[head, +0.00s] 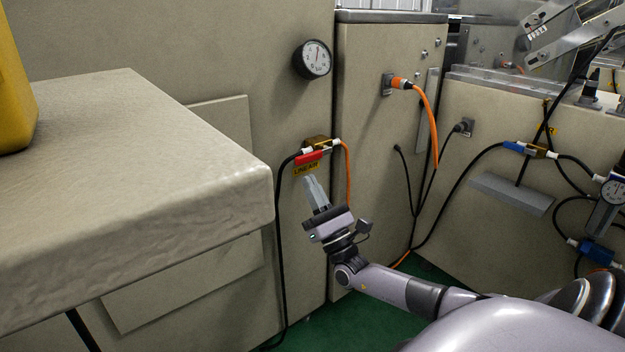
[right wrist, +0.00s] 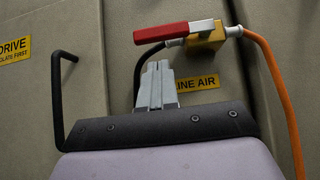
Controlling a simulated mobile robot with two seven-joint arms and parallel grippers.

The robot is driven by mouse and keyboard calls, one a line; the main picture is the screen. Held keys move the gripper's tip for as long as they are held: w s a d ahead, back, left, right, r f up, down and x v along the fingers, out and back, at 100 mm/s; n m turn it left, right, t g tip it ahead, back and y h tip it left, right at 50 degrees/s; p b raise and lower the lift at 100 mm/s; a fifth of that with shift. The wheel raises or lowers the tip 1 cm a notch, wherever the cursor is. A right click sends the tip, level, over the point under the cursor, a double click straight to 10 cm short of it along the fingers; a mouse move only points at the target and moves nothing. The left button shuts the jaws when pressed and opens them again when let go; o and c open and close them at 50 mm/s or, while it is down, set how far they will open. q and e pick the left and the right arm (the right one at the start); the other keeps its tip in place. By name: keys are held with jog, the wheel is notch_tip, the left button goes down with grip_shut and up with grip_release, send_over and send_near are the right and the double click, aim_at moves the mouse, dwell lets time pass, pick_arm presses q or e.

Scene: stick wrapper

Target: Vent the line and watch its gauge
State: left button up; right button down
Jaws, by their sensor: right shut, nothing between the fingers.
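A brass valve (head: 318,144) with a red lever (head: 309,158) sits on the beige machine wall, above a yellow LINE AIR label (head: 306,169). The red lever lies along the line, pointing left from the valve body, and shows large in the right wrist view (right wrist: 161,33), where the brass body (right wrist: 206,39) is at its right end. A round white-faced gauge (head: 313,60) is on the wall above; its reading is too small to tell. My right gripper (head: 310,181) is shut and empty, just below the label and lever, apart from the lever. My left gripper is not in view.
A beige table-like ledge (head: 150,150) juts out at left, with a yellow object (head: 14,90) on it. A black hose (head: 281,240) and an orange hose (head: 347,175) hang from the valve. A blue-handled valve (head: 516,146) and another gauge (head: 613,191) are at right.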

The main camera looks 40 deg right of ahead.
aim_at(309, 157)
jog(key=shift+r, duration=1.2)
jog(key=shift+a+m+h, duration=0.1)
jog(key=shift+m+h, duration=0.3)
jog(key=shift+h, duration=0.1)
